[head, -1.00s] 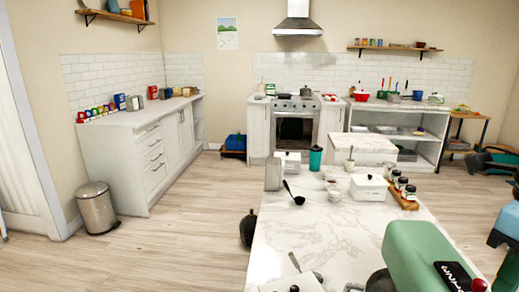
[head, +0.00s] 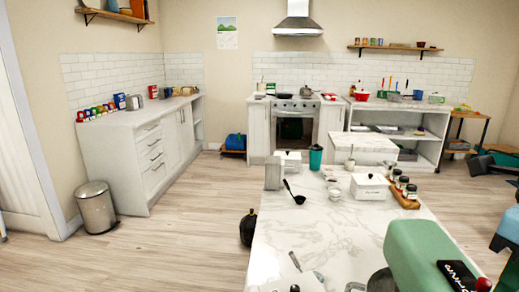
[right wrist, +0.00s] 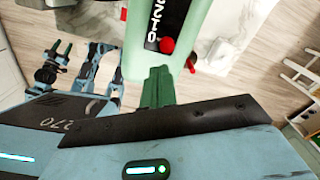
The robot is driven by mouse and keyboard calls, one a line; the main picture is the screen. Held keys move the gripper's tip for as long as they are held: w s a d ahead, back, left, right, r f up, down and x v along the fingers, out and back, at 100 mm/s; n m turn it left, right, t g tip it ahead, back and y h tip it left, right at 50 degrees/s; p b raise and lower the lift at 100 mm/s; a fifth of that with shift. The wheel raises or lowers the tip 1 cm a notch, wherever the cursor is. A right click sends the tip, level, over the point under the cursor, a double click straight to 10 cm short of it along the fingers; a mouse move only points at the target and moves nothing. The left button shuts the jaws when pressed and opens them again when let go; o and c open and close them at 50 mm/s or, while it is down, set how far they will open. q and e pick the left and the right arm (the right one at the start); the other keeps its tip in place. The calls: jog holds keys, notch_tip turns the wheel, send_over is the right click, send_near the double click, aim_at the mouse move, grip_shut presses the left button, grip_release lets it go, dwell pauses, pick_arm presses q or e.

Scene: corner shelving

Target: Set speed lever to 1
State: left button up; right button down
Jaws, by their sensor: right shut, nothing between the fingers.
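A green stand mixer (head: 425,252) stands at the near right of the marble table, cut off by the frame. It carries a black number label (head: 458,275) with a red knob (head: 484,285) beside its end. In the right wrist view the label (right wrist: 153,22) and a red knob (right wrist: 167,45) are at the top, with a second red part (right wrist: 191,62) to the right. I cannot read the lever's setting. My right gripper (right wrist: 158,72) is shut and empty, its green fingers just below the mixer's body; contact is unclear. A part resembling my left gripper shows at left (right wrist: 60,50), its jaws unclear.
The table (head: 320,225) also holds a ladle (head: 296,195), a white lidded box (head: 369,187), spice jars (head: 403,185) and a teal cup (head: 315,157). A trash bin (head: 96,207) stands at left.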

aim_at(482, 278)
pick_arm(q)
jog(key=shift+s+f+b, duration=0.45)
jog(key=shift+f, duration=0.15)
jog(key=shift+s+f+b, duration=0.4)
jog(key=shift+f+b, duration=0.05)
jog(key=shift+f, duration=0.15)
pick_arm(e)
jog(key=shift+w+d, duration=0.2)
jog(key=shift+w, duration=2)
jog(key=shift+s, duration=0.4)
dwell(0.6)
jog(key=shift+r, duration=0.1)
jog(key=shift+r+p, duration=0.85)
jog(key=shift+r, duration=1.6)
pick_arm(q)
jog(key=shift+w+r, duration=0.8)
jog(key=shift+r, duration=0.35)
